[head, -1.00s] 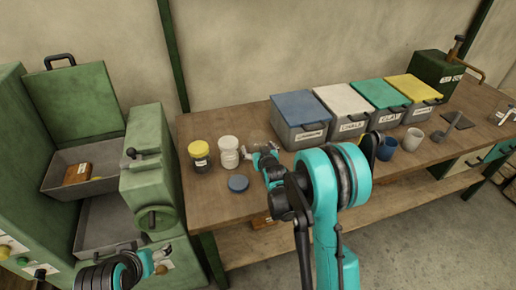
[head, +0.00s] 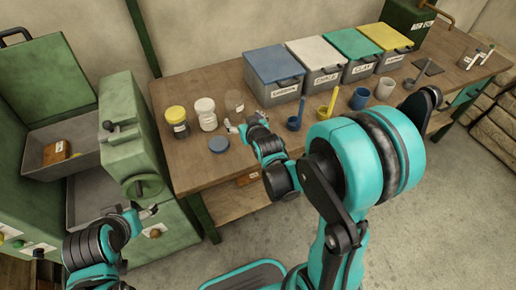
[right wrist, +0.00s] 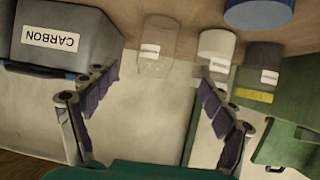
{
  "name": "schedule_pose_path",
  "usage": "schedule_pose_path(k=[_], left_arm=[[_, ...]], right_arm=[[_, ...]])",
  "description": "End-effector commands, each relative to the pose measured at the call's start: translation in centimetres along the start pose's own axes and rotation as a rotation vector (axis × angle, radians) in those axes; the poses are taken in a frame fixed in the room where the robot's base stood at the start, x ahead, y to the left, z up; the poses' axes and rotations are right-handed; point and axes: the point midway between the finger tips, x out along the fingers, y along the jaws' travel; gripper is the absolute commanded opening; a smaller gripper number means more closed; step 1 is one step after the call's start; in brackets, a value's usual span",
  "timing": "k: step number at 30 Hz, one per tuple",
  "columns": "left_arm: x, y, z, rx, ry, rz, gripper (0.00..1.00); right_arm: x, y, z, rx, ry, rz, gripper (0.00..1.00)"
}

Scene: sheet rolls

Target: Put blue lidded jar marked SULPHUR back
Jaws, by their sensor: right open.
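A clear jar without a lid (head: 235,102) stands on the workbench beside the white-lidded jar. Its label is too small to read. A round blue lid (head: 218,144) lies flat in front of the jars. I see no jar wearing a blue lid, and no readable SULPHUR label. My right gripper (head: 244,126) is just in front of the clear jar. In the right wrist view its fingers (right wrist: 158,92) are open and spread, with the clear jar (right wrist: 156,52) beyond the gap, apparently untouched. My left gripper (head: 146,211) is low by the green cabinet, its jaws unclear.
A yellow-lidded jar (head: 177,120) and a white-lidded jar (head: 206,113) stand to the left. A grey bin marked CARBON with a blue lid (head: 273,75) stands close right, with more bins beyond. Cups and upright scoops line the bench front. The green cabinet (head: 130,130) bounds the left.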

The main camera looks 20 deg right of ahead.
Motion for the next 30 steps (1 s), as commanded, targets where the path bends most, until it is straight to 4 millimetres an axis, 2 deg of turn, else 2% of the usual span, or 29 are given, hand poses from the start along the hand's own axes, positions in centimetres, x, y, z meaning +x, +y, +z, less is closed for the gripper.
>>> schedule_pose_path(k=[1,4,8,12,15,18,23,30], left_arm=[[0.0,0.0,0.0,0.000,0.000,0.000,0.72],[0.0,0.0,0.0,0.000,0.000,0.000,0.72],[0.0,0.0,0.0,0.000,0.000,0.000,0.72],[0.0,0.0,0.0,0.000,0.000,0.000,0.72],[0.0,0.0,0.0,0.000,0.000,0.000,0.72],[0.0,0.0,0.0,0.000,0.000,0.000,0.72],[0.0,0.0,0.0,0.000,0.000,0.000,0.72],[0.0,0.0,0.0,0.000,0.000,0.000,0.72]], right_arm=[[-1.8,-0.2,-0.3,-0.001,-0.035,-0.003,0.84],[-5.2,-0.5,-0.2,-0.004,-0.114,-0.008,0.84],[-10.0,-0.8,0.7,-0.009,-0.217,-0.015,0.84],[-15.3,-1.1,2.6,-0.013,-0.324,-0.020,0.84],[-18.6,-1.1,4.3,-0.016,-0.389,-0.023,0.84],[-21.0,-1.2,5.7,-0.019,-0.437,-0.025,0.84],[-22.9,-1.2,6.9,-0.021,-0.476,-0.026,0.84],[-23.1,-1.2,7.0,-0.021,-0.481,-0.027,0.84]])
